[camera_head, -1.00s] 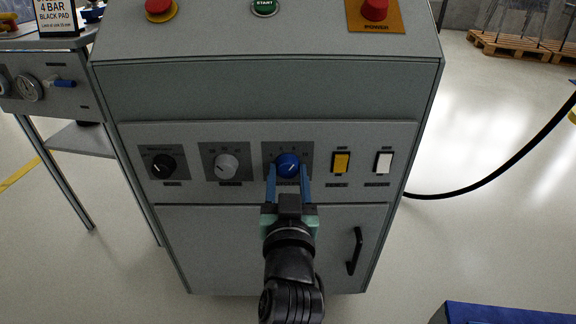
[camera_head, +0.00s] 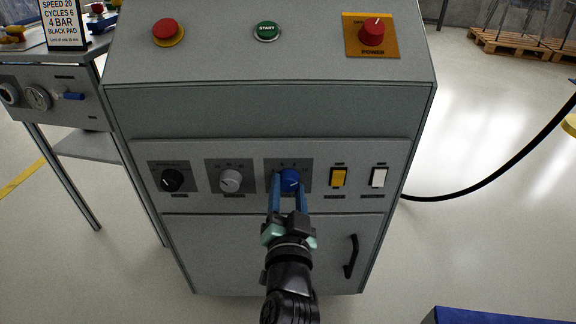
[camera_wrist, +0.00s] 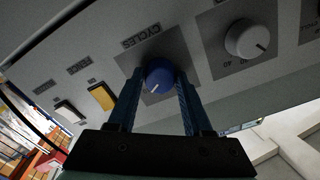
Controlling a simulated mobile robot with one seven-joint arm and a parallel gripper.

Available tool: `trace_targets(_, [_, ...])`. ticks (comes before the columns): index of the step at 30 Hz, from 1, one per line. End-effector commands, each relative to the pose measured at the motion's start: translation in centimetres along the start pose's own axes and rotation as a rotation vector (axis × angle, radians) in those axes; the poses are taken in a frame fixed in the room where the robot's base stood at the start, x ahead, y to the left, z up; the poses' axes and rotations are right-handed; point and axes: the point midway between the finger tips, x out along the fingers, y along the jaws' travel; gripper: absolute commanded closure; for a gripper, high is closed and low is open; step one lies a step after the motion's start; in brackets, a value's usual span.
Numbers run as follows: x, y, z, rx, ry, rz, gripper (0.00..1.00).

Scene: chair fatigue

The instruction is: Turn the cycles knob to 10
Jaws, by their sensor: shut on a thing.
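The blue cycles knob (camera_head: 289,180) is on the grey machine's front panel, third from the left in the row. My gripper (camera_head: 289,187) has its two blue fingers on either side of the knob and is shut on it. In the wrist view the knob (camera_wrist: 159,76) sits between the fingertips, below the upside-down label "CYCLES", with a white pointer line on its face. The scale numbers around it are too small or hidden to read.
A grey knob (camera_head: 230,181) and a black knob (camera_head: 171,180) are to the left. A yellow switch (camera_head: 338,177) and a white switch (camera_head: 379,177) are to the right. A red power knob (camera_head: 372,32), green start button (camera_head: 266,31) and red button (camera_head: 168,32) are on top.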

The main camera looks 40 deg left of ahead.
Motion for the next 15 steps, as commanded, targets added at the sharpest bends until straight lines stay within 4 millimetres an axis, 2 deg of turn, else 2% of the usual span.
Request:
trace_targets(8, [-0.03, 0.11, 0.05, 0.006, -0.001, 0.002, 1.0])
trace_targets(9, [-0.03, 0.11, 0.05, 0.006, -0.001, 0.002, 0.48])
trace_targets(13, [-0.02, 0.09, 0.04, 0.005, -0.001, 0.001, 0.25])
trace_targets(14, [-0.02, 0.08, 0.04, 0.005, 0.0, 0.001, 0.2])
trace_targets(15, [-0.01, 0.07, 0.04, 0.004, -0.001, 0.001, 0.2])
